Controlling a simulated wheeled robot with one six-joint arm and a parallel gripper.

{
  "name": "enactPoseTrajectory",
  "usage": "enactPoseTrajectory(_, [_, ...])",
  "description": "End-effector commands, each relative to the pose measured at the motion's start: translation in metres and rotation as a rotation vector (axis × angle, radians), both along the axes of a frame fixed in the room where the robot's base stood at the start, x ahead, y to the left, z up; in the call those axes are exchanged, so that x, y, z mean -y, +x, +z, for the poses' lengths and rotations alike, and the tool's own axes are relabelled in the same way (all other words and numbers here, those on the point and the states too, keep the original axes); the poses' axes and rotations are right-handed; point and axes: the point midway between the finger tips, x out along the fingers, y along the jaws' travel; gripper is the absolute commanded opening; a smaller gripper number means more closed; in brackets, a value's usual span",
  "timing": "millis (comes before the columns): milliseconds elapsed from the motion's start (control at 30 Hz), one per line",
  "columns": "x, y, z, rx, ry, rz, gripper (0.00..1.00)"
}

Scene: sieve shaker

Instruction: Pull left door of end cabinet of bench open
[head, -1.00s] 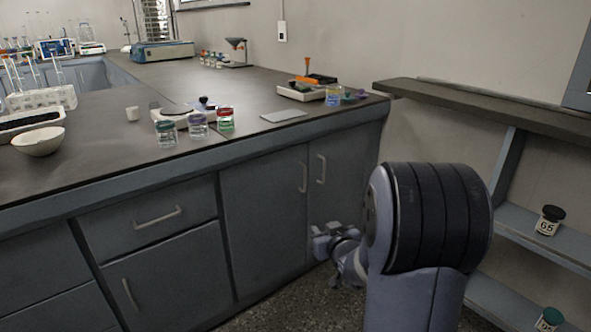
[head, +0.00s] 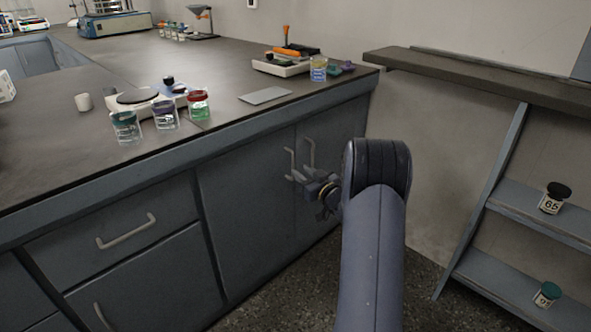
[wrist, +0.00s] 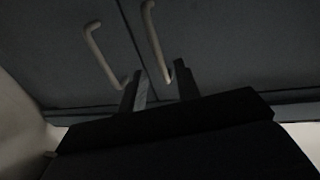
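The end cabinet's left door (head: 248,195) is a dark grey-blue panel, and it looks closed. Its pale bar handle (head: 290,163) is near its right edge. The right door (head: 335,140) has a matching handle (head: 310,153) close by. My gripper (head: 299,179) is in front of the doors, at the lower part of the handles. In the wrist view my fingers (wrist: 161,88) stand apart. An end of one handle (wrist: 155,40) shows between them; the other handle (wrist: 98,50) is outside, to the left. The wrist view looks upside down. I cannot tell whether a finger touches a handle.
Glass jars (head: 165,113), a grey plate (head: 266,96) and a tray (head: 280,65) stand on the bench top (head: 230,75). A shelf unit (head: 525,205) with labelled jars is at the right. Floor (head: 275,300) shows below the cabinet.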

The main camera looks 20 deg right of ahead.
Motion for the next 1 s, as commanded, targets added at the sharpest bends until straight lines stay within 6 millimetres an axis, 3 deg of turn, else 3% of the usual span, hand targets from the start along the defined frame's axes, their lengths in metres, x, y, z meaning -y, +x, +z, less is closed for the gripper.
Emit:
enactPoseTrajectory(100, [-0.004, 0.021, -0.002, 0.002, -0.002, 0.002, 0.31])
enactPoseTrajectory(300, [-0.006, 0.041, -0.001, 0.000, -0.001, 0.000, 0.31])
enactPoseTrajectory(667, [-0.007, 0.046, 0.000, 0.000, 0.000, -0.001, 0.31])
enactPoseTrajectory(1000, [-0.007, 0.045, 0.000, 0.000, 0.000, -0.002, 0.05])
